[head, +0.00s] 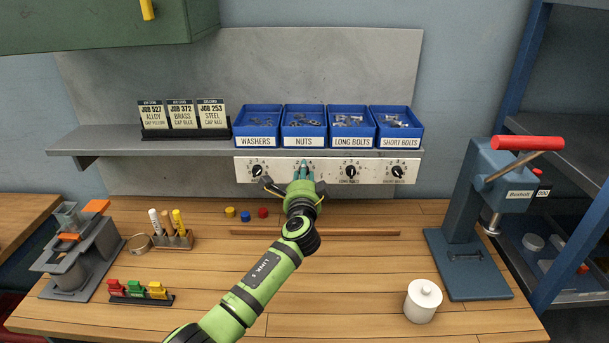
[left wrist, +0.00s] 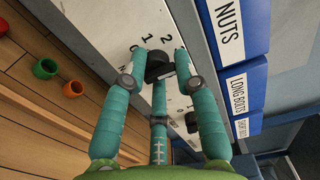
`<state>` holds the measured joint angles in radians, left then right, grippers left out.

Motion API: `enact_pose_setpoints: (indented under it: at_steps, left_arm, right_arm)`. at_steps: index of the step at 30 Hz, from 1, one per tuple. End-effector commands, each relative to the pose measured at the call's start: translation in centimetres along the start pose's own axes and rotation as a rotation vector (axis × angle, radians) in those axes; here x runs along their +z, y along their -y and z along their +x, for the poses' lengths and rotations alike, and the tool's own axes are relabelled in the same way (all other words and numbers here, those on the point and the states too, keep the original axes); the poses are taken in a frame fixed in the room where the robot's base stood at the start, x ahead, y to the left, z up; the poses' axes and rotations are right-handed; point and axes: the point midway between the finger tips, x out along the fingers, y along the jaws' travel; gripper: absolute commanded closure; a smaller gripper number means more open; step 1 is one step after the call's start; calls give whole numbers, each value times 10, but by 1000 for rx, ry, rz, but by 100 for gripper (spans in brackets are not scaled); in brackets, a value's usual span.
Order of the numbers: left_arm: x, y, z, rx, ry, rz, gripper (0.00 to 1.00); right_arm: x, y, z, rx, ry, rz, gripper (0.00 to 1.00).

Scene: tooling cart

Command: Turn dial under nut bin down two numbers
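The blue nut bin (head: 304,142) sits on the shelf, labelled NUTS; its label also shows in the left wrist view (left wrist: 230,30). The dial under it is a black knob (left wrist: 158,66) on a white panel, with 1 and 2 readable beside it. My left gripper (head: 303,168) is at this dial and hides most of it in the head view. In the left wrist view its teal fingers (left wrist: 160,62) bend in around the knob and appear to touch its sides. The dial's pointer setting is hidden. My right gripper is not in view.
More dials stand on the same panel: washers (head: 257,170), long bolts (head: 351,171) and short bolts (head: 397,171). The shelf edge (head: 200,152) runs just above. Small coloured caps (head: 246,216) lie on the bench below. A press (head: 480,220) stands at right.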

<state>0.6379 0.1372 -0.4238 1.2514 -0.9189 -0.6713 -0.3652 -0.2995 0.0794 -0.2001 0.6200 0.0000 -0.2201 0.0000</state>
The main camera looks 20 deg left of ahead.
Motion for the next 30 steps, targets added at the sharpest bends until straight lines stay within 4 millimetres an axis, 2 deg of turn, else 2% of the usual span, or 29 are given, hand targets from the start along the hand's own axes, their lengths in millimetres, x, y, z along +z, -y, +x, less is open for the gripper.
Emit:
enact_pose_setpoints:
  at_steps: [1,2,11,16,20,30]
  left_arm:
    - [4,-8,0,13,11,4,51]
    - [4,-7,0,13,10,4,44]
    - [2,-3,0,4,4,1,44]
    - [1,-3,-9,3,3,1,44]
    - [2,-3,-26,4,2,-1,44]
    - [3,-3,-90,6,4,-1,44]
  right_arm:
    - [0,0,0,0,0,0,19]
    - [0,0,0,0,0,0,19]
    - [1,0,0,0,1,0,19]
    - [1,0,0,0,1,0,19]
    - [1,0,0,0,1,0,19]
    - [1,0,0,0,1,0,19]
